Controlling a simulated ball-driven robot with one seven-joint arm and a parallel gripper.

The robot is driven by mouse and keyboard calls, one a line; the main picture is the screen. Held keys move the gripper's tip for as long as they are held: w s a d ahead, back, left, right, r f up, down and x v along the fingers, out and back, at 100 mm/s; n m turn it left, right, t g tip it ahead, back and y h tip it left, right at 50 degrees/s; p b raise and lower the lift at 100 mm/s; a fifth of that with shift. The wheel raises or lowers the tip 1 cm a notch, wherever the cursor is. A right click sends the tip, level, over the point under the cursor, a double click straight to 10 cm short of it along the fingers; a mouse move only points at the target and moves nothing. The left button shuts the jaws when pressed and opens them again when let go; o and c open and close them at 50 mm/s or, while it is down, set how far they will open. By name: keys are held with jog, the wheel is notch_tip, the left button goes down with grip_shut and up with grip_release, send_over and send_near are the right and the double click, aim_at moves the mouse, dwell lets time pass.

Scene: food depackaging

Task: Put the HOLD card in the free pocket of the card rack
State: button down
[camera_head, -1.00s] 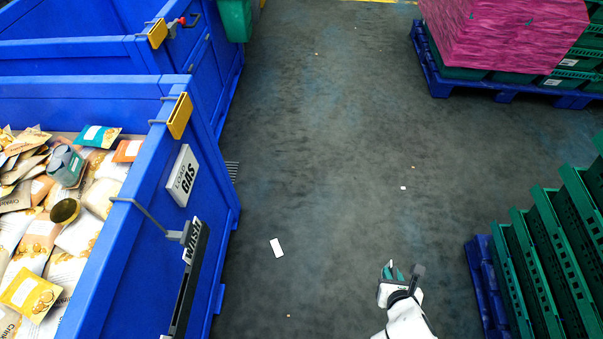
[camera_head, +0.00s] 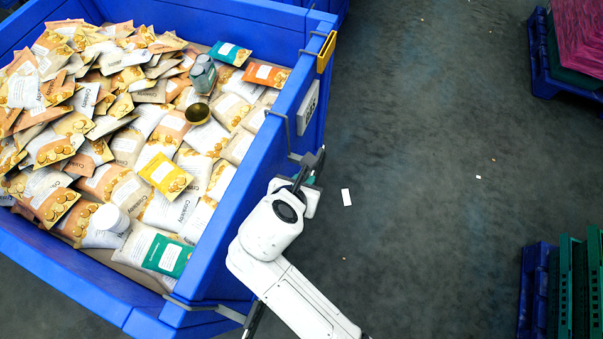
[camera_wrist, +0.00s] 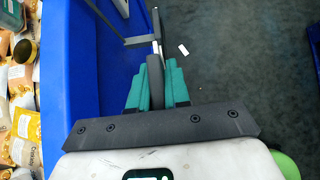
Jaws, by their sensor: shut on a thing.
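My gripper (camera_head: 311,178) is beside the outer right wall of the blue bin, partly hidden by my white arm. In the wrist view its teal fingers (camera_wrist: 156,86) are shut on a thin dark card (camera_wrist: 157,48), seen nearly edge-on. Its face and wording cannot be read.
The blue bin (camera_head: 240,190) is full of food packets, with cans on top. Green crates (camera_head: 577,285) stand at lower right.

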jog(key=shift+s+a+r, duration=0.1)
jog(key=shift+a+r, duration=0.1)
jog(key=shift+r, duration=0.25)
jog(key=shift+s+a+r, duration=0.1)
jog(key=shift+a+r, duration=0.05)
jog(key=shift+r, duration=0.25)
jog(key=shift+r+p, duration=0.1)
jog(key=shift+p, duration=0.45)
jog(key=shift+s+r+p, duration=0.1)
jog(key=shift+s+p, duration=0.05)
jog(key=shift+p, duration=0.25)
notch_tip(320, 180, down, 6)
jog(key=b, duration=0.3)
jog(key=shift+p, duration=1.55)
dwell(0.6)
notch_tip(320, 180, down, 7)
jog(key=b, duration=0.3)
dwell(2.7)
